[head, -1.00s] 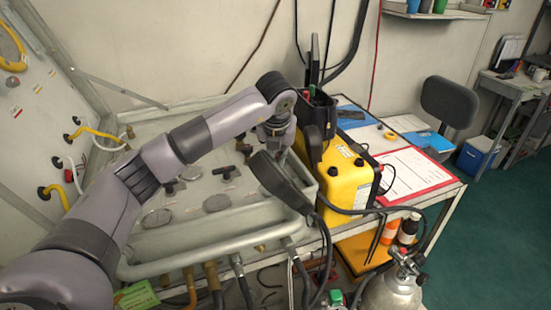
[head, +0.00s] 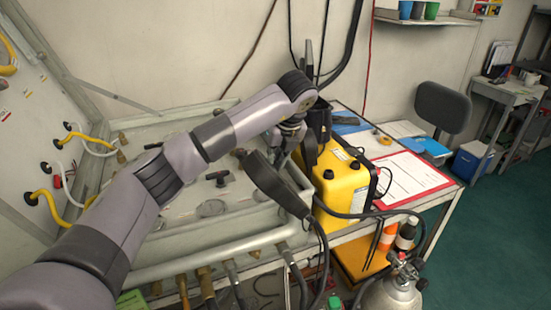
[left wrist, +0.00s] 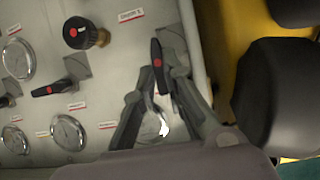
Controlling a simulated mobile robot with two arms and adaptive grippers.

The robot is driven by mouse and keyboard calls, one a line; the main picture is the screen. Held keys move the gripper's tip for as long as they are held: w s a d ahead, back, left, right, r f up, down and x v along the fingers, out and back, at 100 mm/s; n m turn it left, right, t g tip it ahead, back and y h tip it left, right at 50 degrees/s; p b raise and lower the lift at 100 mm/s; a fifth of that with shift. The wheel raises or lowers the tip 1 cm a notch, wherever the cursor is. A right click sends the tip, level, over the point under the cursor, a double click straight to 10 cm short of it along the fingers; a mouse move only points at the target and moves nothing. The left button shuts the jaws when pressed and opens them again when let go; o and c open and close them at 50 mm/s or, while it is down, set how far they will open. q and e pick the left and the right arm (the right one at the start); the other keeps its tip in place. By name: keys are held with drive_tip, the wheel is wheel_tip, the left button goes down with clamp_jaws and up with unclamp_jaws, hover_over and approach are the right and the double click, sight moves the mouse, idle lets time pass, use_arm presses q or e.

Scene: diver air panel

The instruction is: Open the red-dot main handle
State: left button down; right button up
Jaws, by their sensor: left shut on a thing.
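In the left wrist view a dark lever handle with a red dot (left wrist: 157,58) stands on the grey panel, its long side running nearly up and down the picture. My left gripper (left wrist: 159,84) has its two fingers on either side of this handle and is shut on it. A round gauge shows partly between the fingers. In the head view my left gripper (head: 284,147) is over the panel's right end, beside the yellow box, and the held handle is hidden there. The print on the labels is too small to read. My right gripper is not in view.
A second dark handle with a red dot (left wrist: 52,89) and a round knob with a red dot (left wrist: 82,33) sit left of the gripper. A black corded device (head: 272,184) lies close by. The yellow box (head: 345,183) stands to the right. The grey panel (head: 190,245) has a raised rim.

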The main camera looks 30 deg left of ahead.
use_arm(q)
drive_tip(key=shift+r, duration=0.1)
drive_tip(key=c, duration=1.7)
unclamp_jaws()
drive_tip(key=shift+o, duration=0.2)
drive_tip(key=v, duration=1.2)
drive_tip(key=shift+w+a, duration=0.1)
